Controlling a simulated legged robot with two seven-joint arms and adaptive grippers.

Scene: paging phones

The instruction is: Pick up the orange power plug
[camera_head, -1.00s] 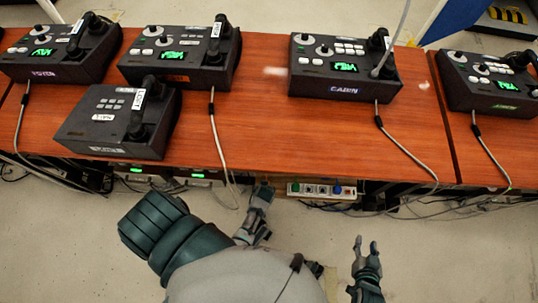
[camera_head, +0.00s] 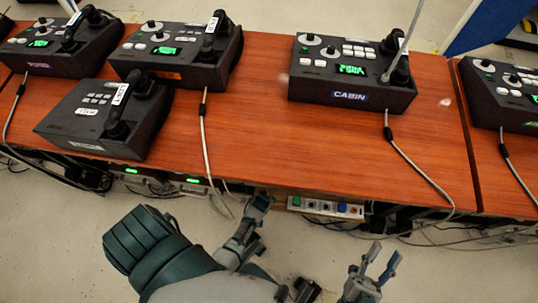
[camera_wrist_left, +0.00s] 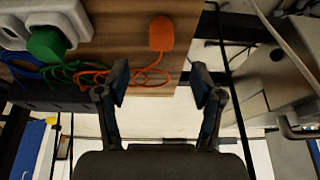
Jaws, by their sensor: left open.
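The orange power plug (camera_wrist_left: 161,34) lies on a brown wooden surface in the left wrist view, with its orange cord looping to the left below it. My left gripper (camera_wrist_left: 161,80) is open and empty, its two fingers apart; in the picture the plug is above the gap between them, not between the fingertips. In the head view the left gripper (camera_head: 262,203) is under the table edge, beside a white power strip (camera_head: 322,207); its fingers are hard to make out there. My right gripper (camera_head: 385,258) is open and empty, to the right and below the strip.
A green plug (camera_wrist_left: 47,45) sits in a white socket (camera_wrist_left: 70,15) left of the orange plug, with blue and green cords nearby. A metal box (camera_wrist_left: 265,90) stands at right. The table (camera_head: 260,130) carries several black phone consoles, with cables hanging off its front.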

